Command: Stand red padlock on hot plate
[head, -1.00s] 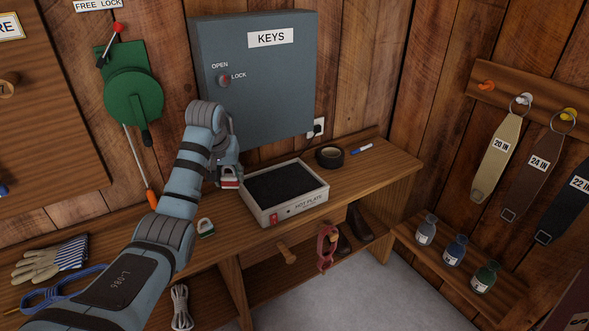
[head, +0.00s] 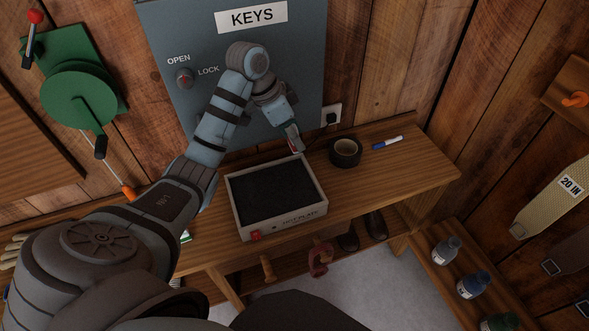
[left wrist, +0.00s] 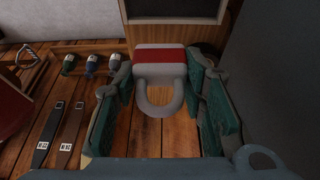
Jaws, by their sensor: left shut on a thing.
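My left gripper (head: 291,137) is shut on the red padlock (head: 297,145), a red-and-white body with a grey shackle. In the left wrist view the padlock (left wrist: 160,56) sits between the two green-padded fingers, its shackle loop towards the camera. In the head view, the gripper is near the back right corner of the hot plate (head: 274,192) and above its level; the exact height is hard to tell. The hot plate is a pale box with a black top and a red switch at front left. Its visible top is bare. My right gripper is not in view.
The grey KEYS cabinet (head: 245,75) stands close behind my left arm. Black tape (head: 345,152) and a blue marker (head: 388,143) lie on the bench right of the hot plate. A wall socket with a plug (head: 331,117) is behind. The bench's right end is clear.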

